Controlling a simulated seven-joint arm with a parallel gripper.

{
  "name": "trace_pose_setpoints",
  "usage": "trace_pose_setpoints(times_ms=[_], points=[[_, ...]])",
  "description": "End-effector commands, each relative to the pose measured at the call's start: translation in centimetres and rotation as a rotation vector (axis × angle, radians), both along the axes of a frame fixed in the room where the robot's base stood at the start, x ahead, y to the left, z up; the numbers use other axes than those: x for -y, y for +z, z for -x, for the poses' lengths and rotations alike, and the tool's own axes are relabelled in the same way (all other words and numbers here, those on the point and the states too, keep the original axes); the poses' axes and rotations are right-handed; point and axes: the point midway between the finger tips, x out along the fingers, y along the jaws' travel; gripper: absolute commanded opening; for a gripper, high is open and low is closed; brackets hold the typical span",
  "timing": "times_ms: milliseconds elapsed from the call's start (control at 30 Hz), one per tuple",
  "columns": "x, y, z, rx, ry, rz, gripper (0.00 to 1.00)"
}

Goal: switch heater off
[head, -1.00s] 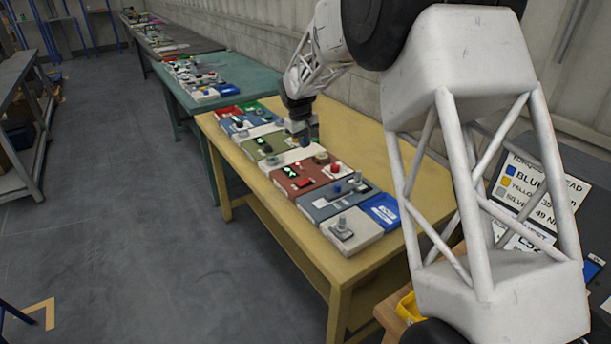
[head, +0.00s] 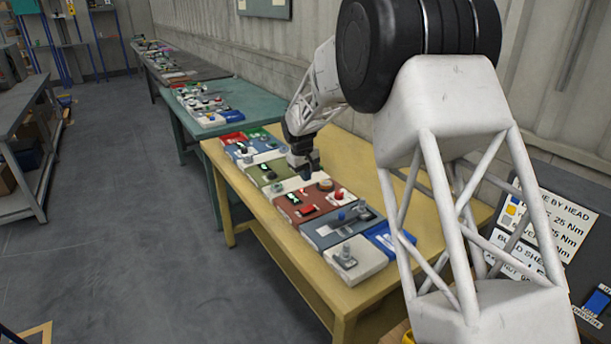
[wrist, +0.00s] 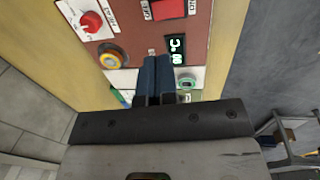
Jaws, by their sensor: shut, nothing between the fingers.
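A red-brown panel (head: 284,205) lies in the row on the yellow table; I see no readable heater label. In the wrist view this panel (wrist: 213,25) carries a red rocker (wrist: 168,9) between OFF and ON labels, and a dark display (wrist: 176,48) with a degree-C sign. A small silver lever (wrist: 151,51) stands beside the display. My gripper (head: 306,175) is shut and empty, low over the far part of this panel. In the wrist view its fingertips (wrist: 157,60) point at the panel near the lever and display; contact cannot be told.
A green-ringed button (wrist: 187,83) is close to the fingers. A grey-blue panel (head: 325,229) and blue tray (head: 392,238) lie nearer. The yellow table's (head: 357,157) back strip is clear.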

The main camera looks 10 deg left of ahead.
Motion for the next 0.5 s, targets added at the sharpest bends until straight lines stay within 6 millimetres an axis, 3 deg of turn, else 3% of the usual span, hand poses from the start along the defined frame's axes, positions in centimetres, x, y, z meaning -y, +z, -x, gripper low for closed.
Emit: trace_pose_setpoints(times_ms=[500], points=[[0.8, -7.6, -0.7, -0.002, 0.0, 0.001, 0.0]])
